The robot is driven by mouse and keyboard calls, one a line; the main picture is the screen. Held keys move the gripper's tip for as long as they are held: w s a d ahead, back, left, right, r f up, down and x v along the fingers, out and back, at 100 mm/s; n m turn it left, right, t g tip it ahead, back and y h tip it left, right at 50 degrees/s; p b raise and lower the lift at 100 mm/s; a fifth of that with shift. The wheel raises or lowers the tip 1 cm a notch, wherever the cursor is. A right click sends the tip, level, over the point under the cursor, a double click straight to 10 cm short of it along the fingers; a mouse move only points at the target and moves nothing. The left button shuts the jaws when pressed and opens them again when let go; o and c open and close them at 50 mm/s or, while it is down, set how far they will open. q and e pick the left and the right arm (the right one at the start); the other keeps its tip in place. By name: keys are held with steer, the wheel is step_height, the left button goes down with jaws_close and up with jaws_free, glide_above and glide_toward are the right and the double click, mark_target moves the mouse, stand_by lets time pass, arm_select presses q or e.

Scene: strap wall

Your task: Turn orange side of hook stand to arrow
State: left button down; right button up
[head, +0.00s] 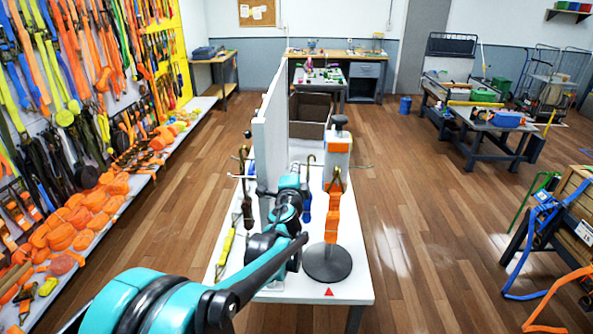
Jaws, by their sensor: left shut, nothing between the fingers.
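The hook stand (337,160) stands upright near the front of the white table (352,286). It has a round dark base (327,264), a dark knob on top and wire hooks. A small red arrow (329,291) lies on the table just in front of the base. My left gripper (292,183) is shut and empty, left of the stand, partly hidden by its own arm. I cannot tell whether it touches the stand. My right gripper is not in view.
A white upright panel (271,130) stands on the table just left of my gripper. Hanging straps and a yellow-green piece (226,250) are on its left side. An open brown box (311,115) stands behind.

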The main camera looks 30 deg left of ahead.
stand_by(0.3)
arm_select(q)
steer(key=v, duration=1.2)
steer(key=s+f+n+g+b, duration=0.2)
steer(key=s+f+n+g, duration=0.2)
steer(key=s+f+n, duration=0.45)
steer(key=s+d+f+n+g+h+b, duration=0.1)
steer(key=s+d+f+n+g+h, duration=0.2)
steer(key=s+d+f, duration=0.8)
steer(key=s+d+g+h, duration=0.1)
steer(key=s+g+h, duration=0.1)
steer(key=s+h, duration=0.1)
steer(key=shift+d+f, duration=0.35)
steer(key=shift+d, duration=0.05)
steer(key=shift+n, duration=0.25)
